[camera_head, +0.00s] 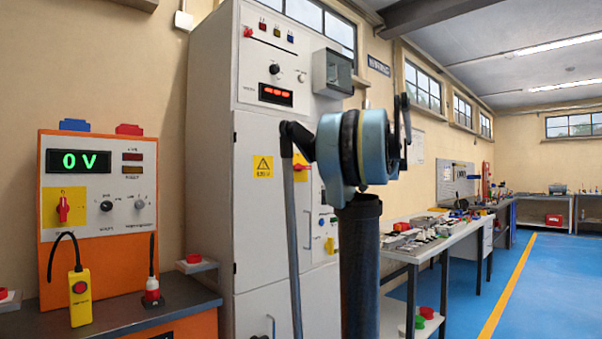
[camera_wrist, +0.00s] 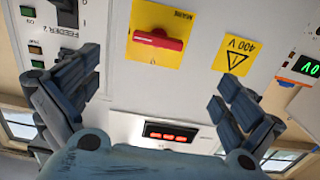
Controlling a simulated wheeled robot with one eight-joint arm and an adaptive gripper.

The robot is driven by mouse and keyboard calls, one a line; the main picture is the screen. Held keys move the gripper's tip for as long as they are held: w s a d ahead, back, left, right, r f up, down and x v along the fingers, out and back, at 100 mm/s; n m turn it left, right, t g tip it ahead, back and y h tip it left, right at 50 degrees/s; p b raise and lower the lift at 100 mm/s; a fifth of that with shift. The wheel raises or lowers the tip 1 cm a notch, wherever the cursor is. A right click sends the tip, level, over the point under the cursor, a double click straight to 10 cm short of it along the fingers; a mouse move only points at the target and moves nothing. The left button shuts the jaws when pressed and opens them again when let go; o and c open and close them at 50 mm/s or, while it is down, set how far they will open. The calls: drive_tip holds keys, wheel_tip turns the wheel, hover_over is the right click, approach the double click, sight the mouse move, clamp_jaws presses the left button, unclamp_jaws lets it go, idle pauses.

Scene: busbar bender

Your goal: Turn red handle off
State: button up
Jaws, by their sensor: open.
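A red handle (camera_wrist: 159,40) on a yellow plate (camera_wrist: 147,55) is on the grey cabinet. It lies roughly crosswise in the wrist view, which looks upside down. In the head view the same red handle (camera_head: 300,167) is partly hidden by my arm. My gripper (camera_wrist: 157,72) is open and empty, its dark fingers spread wide to the left and right of the handle. The fingers seem apart from the handle. The gap in depth to the panel is hard to tell. In the head view my gripper cannot be made out clearly.
An orange unit (camera_head: 170,250) with a green 0 V display and another red handle (camera_head: 63,209) stands at the left. The cabinet has a 400 V sign (camera_wrist: 237,56) and a red display (camera_wrist: 171,132). A cluttered workbench (camera_head: 425,250) stands right; blue floor (camera_head: 550,290) is open.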

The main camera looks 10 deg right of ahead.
sight(304, 167)
drive_tip(key=x, duration=1.7)
drive_tip(key=shift+w, duration=0.2)
drive_tip(key=shift+c, duration=0.2)
drive_tip(key=shift+r, duration=0.1)
drive_tip(key=c, duration=1.4)
drive_tip(key=shift+a, duration=0.15)
